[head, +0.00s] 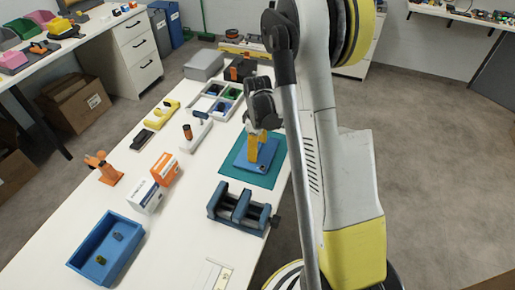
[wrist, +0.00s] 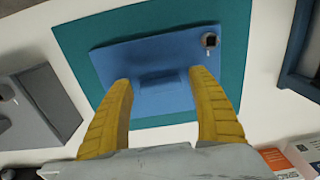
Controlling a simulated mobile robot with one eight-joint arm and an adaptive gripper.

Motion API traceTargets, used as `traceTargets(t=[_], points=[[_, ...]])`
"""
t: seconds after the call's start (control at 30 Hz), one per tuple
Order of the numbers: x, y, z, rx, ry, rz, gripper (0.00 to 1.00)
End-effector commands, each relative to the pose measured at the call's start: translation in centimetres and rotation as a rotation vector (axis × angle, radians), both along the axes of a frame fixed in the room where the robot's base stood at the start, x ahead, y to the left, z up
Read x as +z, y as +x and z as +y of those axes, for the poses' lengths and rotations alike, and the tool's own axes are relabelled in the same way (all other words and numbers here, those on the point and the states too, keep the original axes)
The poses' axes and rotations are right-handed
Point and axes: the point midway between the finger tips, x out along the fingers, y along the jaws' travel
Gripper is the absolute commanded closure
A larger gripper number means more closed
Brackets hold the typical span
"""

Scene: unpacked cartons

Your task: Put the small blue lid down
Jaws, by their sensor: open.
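The small blue lid (wrist: 150,58) lies flat on a teal mat (wrist: 75,40) in the wrist view. A small dark round piece (wrist: 209,41) sits at one corner of it. The lid also shows on the mat in the head view (head: 266,156), partly hidden by my gripper. My gripper (wrist: 158,82) has its two yellow fingers apart, close over the lid's near edge, with a raised block of the lid in line between them. In the head view the gripper (head: 256,160) points down onto the lid. I cannot tell whether the fingers touch it.
A dark blue vise (head: 238,207) stands in front of the mat. A compartment tray (head: 215,100) lies behind it. Small cartons (head: 165,170) and a blue bin (head: 107,250) are at the left. The white table (head: 190,222) has bare room between bin and vise.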

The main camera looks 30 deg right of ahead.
Motion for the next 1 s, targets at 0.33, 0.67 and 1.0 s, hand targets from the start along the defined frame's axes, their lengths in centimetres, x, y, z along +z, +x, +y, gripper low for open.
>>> traceTargets(t=[0.33, 0.67, 1.0], points=[[4.7, 0.0, 0.0, 0.000, 0.000, 0.000, 0.31], [11.2, 0.0, 0.0, 0.000, 0.000, 0.000, 0.31], [16.8, -1.5, 2.6, -0.076, -0.016, -0.075, 0.31]])
